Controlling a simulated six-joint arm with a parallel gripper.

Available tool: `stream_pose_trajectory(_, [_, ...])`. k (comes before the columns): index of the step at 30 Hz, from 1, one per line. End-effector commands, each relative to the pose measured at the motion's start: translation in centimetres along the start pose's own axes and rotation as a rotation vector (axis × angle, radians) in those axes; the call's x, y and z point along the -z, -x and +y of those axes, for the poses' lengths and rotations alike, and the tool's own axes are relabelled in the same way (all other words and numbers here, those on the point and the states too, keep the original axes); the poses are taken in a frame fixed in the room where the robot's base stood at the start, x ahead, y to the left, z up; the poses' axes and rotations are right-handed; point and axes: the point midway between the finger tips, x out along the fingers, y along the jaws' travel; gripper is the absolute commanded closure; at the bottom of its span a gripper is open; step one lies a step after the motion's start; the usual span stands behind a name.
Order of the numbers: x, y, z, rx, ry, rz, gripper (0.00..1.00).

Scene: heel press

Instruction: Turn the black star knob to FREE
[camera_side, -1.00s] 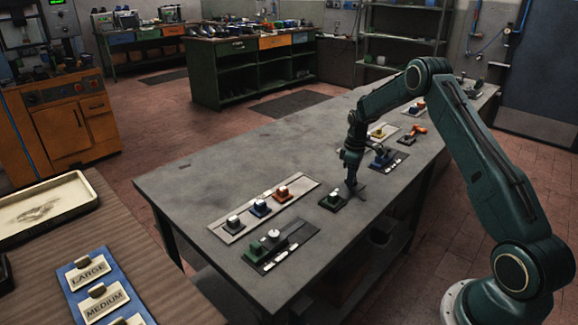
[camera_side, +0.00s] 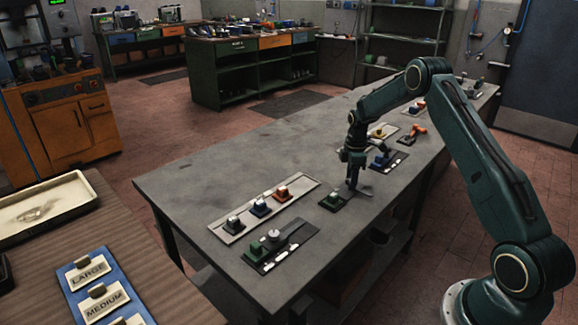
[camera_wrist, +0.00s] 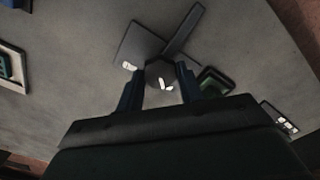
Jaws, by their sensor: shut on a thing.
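The black star knob (camera_wrist: 160,73) is between the two fingers of my gripper (camera_wrist: 159,80) in the wrist view. My gripper is shut on it, one finger at each side. White marks show on and beside the knob, too small to read. A dark square plate (camera_wrist: 137,44) and a long dark bar (camera_wrist: 185,30) extend from behind the knob. In the side view my gripper (camera_side: 353,186) points down at the bench, and its fingers hide the knob. I cannot tell which setting the knob points at.
A green block (camera_wrist: 215,83) on a dark base sits close to the right finger; it also shows in the side view (camera_side: 333,197). A pale strip (camera_side: 235,228) with several coloured parts lies on the bench (camera_side: 215,165). The bench's left middle is clear.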

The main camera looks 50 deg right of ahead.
Motion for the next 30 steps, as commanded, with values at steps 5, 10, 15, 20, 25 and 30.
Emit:
stream_pose_trajectory(5, [0.1,0.1,0.1,-0.002,0.003,0.001,0.55])
stream_pose_trajectory(10, [0.0,0.1,0.0,-0.001,0.002,0.001,0.41])
stream_pose_trajectory(15, [0.0,0.0,0.0,-0.001,0.001,0.0,0.41])
stream_pose_trajectory(20, [0.0,0.3,0.0,-0.001,0.0,0.0,0.41])
stream_pose_trajectory(25, [0.0,1.6,0.1,-0.002,0.0,0.001,0.41])
stream_pose_trajectory(30, [0.0,3.8,0.1,-0.004,0.0,0.001,0.41])
